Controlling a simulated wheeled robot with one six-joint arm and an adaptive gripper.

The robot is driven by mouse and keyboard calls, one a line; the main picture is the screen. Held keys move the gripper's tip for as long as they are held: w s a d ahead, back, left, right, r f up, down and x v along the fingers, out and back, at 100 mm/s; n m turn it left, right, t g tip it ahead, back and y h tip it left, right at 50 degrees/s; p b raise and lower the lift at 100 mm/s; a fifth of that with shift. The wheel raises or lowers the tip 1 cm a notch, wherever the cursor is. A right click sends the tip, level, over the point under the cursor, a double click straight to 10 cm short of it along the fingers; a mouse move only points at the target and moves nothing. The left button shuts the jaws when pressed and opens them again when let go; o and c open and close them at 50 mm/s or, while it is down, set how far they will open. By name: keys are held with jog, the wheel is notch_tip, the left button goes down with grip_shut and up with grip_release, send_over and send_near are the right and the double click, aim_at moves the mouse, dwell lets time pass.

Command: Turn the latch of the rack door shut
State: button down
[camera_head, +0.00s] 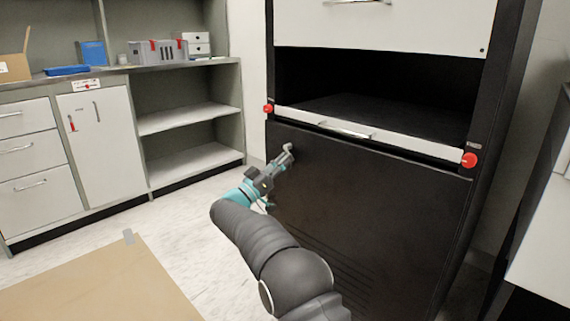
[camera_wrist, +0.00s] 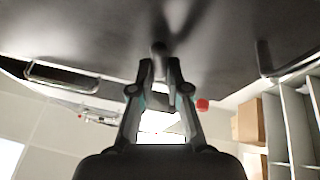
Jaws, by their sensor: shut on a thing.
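The rack (camera_head: 270,60) is a tall black cabinet, and its lower front is a dark flat door (camera_head: 375,185) that looks closed. My gripper (camera_head: 286,152) is at the upper left of this door, its fingertips close to the door face. In the wrist view my gripper (camera_wrist: 160,68) has its fingers drawn together around a small dark latch (camera_wrist: 158,47) that stands out from the dark surface. The fingers hide part of the latch, and its exact turn angle cannot be told.
Above the door is a slim white front (camera_head: 400,141) with a silver handle (camera_head: 345,130). Red knobs sit at its left (camera_head: 268,109) and right (camera_head: 469,160) ends. An open dark bay lies above it. A grey counter (camera_head: 180,68) with shelves stands left. A cardboard sheet (camera_head: 100,285) lies on the floor.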

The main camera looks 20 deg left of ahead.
jog(key=shift+w+a+m+g+h, duration=0.1)
jog(key=shift+a+m+g+h, duration=0.2)
jog(key=shift+m, duration=0.5)
jog(key=shift+w+a+m+g+h, duration=0.1)
jog(key=shift+m+g+h, duration=0.3)
jog(key=shift+m, duration=0.4)
jog(key=c, duration=1.4)
grip_release()
jog(key=shift+s, duration=0.1)
jog(key=v, duration=1.2)
jog(key=shift+a, duration=0.1)
